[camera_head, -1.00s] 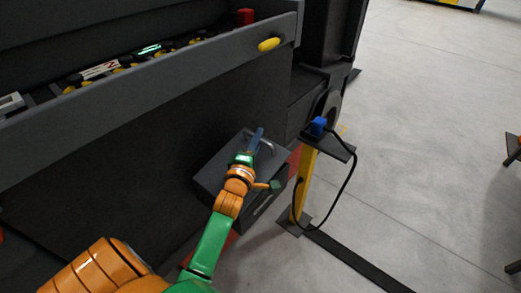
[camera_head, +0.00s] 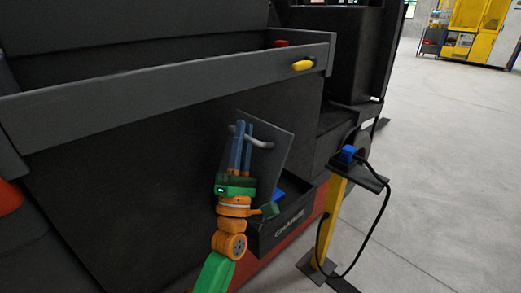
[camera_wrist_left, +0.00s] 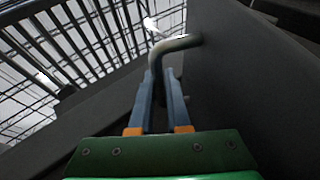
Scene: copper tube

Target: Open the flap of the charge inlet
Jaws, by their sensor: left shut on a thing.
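The flap (camera_head: 271,150) of the charge inlet is a dark grey plate that stands raised and tilted above a dark box marked CHARGE (camera_head: 287,228). A curved grey handle (camera_head: 258,143) is fixed to the flap. My left gripper (camera_head: 242,130) has its blue fingers on both sides of the handle and is shut on it. In the left wrist view the handle (camera_wrist_left: 178,43) rises from the flap (camera_wrist_left: 225,65) and passes between the fingertips (camera_wrist_left: 163,72). My right gripper is not in view.
A yellow post (camera_head: 331,220) with a dark shelf carries a blue plug (camera_head: 348,154) and a hanging black cable (camera_head: 379,213), right of the box. A dark grey machine wall (camera_head: 130,170) stands behind the flap. Open floor (camera_head: 440,150) lies to the right.

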